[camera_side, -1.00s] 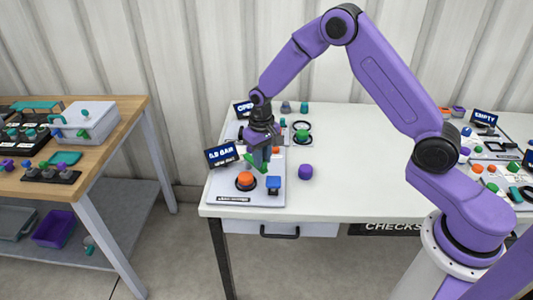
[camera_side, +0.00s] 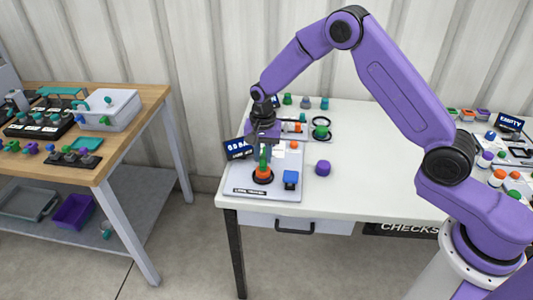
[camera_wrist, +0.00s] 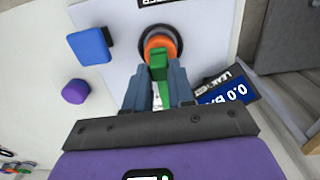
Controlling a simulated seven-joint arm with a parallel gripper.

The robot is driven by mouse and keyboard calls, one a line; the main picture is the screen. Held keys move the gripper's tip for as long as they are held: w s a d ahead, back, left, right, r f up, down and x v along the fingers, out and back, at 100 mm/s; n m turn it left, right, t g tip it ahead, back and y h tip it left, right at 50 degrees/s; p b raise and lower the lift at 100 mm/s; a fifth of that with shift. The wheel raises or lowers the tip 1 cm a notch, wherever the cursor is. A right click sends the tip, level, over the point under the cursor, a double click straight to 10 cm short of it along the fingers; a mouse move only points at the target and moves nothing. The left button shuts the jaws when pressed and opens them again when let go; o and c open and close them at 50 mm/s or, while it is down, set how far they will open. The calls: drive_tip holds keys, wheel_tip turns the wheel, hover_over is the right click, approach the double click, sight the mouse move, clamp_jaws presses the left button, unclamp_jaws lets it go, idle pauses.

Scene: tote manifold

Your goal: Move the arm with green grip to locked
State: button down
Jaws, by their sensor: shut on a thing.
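The arm with the green grip (camera_wrist: 158,65) stands between my fingertips in the wrist view. It is also seen in the side view (camera_side: 263,158), standing roughly upright over an orange hub on a black round base (camera_side: 263,178). The orange hub (camera_wrist: 160,44) is at the grip's far end in the wrist view. My gripper (camera_wrist: 158,90) is shut on the green grip; in the side view it reaches down from above (camera_side: 264,145). Any locked mark is too small to read or hidden.
The fixture's white plate (camera_side: 240,188) also carries a blue block (camera_side: 290,178) beside the hub. A dark display (camera_side: 238,149) stands at its left, close to my gripper. A purple knob (camera_side: 323,168) is on the table to the right. More fixtures stand behind.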

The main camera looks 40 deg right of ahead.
drive_tip(key=shift+w+a, duration=0.1)
idle(0.4)
drive_tip(key=c, duration=1)
unclamp_jaws()
drive_tip(key=shift+o, duration=0.2)
wheel_tip(320, 180, up, 18)
drive_tip(key=shift+f, duration=0.2)
